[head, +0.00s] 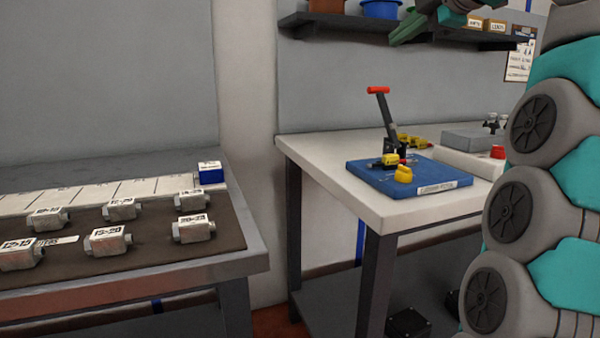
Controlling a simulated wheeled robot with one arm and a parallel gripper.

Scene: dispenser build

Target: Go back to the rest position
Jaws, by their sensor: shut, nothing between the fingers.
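My gripper (405,31) shows at the top edge, right of centre, in front of the wall shelf. Its dark green fingers point down and to the left. They are shut with nothing between them. Part of the gripper is cut off by the top edge. My grey and teal arm (545,120) fills the right side of the head view, and it hides part of the right bench.
The right bench (300,150) bears a blue board (365,174) with a red-handled lever tool (382,115). The left bench (255,262) holds several labelled metal fittings (108,240) on a dark mat. A gap separates the benches. The wall shelf (340,25) carries bins.

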